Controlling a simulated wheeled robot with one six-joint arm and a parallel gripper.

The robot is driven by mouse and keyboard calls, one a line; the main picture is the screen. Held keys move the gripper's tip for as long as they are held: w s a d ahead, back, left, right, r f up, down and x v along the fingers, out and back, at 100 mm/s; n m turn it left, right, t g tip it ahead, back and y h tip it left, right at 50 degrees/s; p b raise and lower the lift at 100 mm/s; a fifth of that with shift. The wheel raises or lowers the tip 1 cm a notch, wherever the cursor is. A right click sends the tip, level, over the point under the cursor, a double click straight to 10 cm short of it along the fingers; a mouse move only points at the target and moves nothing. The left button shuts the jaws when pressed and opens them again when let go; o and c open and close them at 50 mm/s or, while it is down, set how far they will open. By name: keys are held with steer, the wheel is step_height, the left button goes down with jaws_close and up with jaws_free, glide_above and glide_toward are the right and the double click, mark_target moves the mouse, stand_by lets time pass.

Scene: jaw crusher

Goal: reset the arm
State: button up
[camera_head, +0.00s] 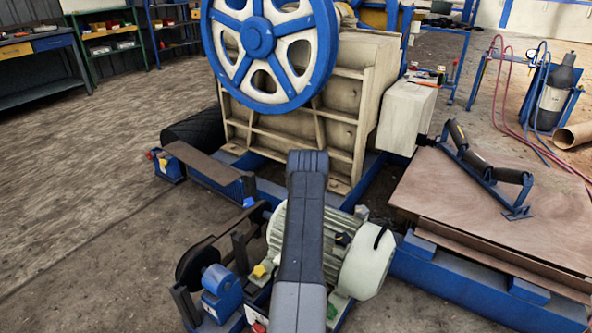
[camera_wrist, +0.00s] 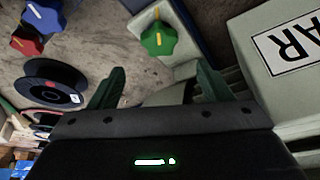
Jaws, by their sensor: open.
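My gripper (camera_wrist: 157,88) shows in the wrist view with its two dark green fingers spread apart and nothing between them. Below and beyond the fingers are a green star-shaped knob (camera_wrist: 158,38) on a pale bracket and a grey-green housing (camera_wrist: 288,55) with dark lettering. In the head view my arm reaches down the middle of the picture, in front of the motor (camera_head: 345,245). The gripper itself is hidden in the head view.
The jaw crusher with its blue flywheel (camera_head: 258,38) stands behind the motor. Blue and red knobs (camera_wrist: 45,14) and a black spool (camera_wrist: 48,83) lie left of the fingers. A brown plate (camera_head: 450,205) with a roller frame (camera_head: 487,170) is at right. Open floor (camera_head: 80,170) lies at left.

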steer(key=b+x, duration=0.2)
steer(key=x, duration=0.7)
steer(key=shift+f, duration=0.2)
steer(key=shift+r, duration=0.1)
steer(key=p+v, duration=0.4)
steer(key=v, duration=1)
steer(key=b+x, duration=0.4)
steer(key=x, duration=0.9)
steer(key=shift+d+f, duration=0.15)
steer(key=shift+f, duration=0.15)
steer(key=shift+d+f, duration=0.1)
steer(key=shift+f, duration=0.15)
steer(key=shift+r+n, duration=0.1)
steer(key=shift+n, duration=0.5)
steer(key=shift+n+t+y+b, duration=0.4)
steer(key=shift+n+t+b, duration=0.1)
steer(key=shift+n+b, duration=0.45)
